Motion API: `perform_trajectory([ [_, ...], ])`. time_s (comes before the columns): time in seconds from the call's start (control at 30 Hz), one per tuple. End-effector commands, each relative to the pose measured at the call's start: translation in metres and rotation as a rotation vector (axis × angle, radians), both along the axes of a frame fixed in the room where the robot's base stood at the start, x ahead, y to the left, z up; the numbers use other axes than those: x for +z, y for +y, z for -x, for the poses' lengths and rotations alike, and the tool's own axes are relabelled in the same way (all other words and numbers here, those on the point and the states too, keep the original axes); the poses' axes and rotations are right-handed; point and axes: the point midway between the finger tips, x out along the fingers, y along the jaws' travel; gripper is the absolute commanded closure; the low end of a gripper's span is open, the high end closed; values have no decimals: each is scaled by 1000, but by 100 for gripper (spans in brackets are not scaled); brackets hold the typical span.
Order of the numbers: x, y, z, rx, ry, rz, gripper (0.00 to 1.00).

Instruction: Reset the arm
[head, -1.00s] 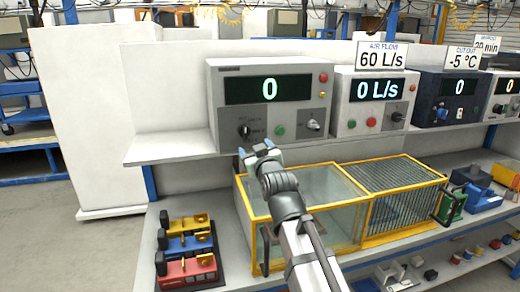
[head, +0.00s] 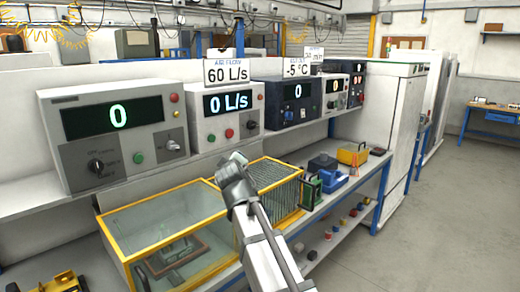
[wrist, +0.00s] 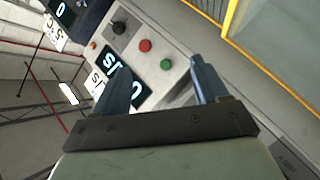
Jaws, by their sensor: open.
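My arm reaches up from the bottom of the head view, over the yellow-framed glass case (head: 150,225). Its wrist end is above the case, and my fingers are not clearly visible there. In the wrist view, my gripper (wrist: 155,85) is open, with two blue-grey fingers apart and nothing between them. Beyond the fingers is the grey-white air flow unit (wrist: 160,50), with a lit display, a red button and a green button. In the head view this unit (head: 238,133) reads 0 L/s under a 60 L/s sign. No contact with it shows.
A large control box (head: 75,165) reading 0 stands on the shelf at left. A dark unit (head: 285,118) under a -5 °C sign stands right of the air flow unit. Blue (head: 334,181) and yellow (head: 353,153) items lie on the bench. Open floor (head: 450,200) is at right.

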Motion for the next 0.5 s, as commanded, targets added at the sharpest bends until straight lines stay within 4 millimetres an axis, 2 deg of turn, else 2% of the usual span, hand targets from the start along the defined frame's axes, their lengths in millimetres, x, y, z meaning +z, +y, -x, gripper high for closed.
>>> perform_trajectory([
  [0.03,1,-33,-10,-59,8,51,27],
  [0.17,-3,-112,-24,-200,46,180,27],
  [0.27,-16,-171,-29,-308,99,266,27],
  [0.33,-38,-209,-29,-375,154,309,27],
  [0.4,-72,-234,-27,-417,218,325,27],
  [0.5,-117,-247,-23,-439,291,316,27],
])
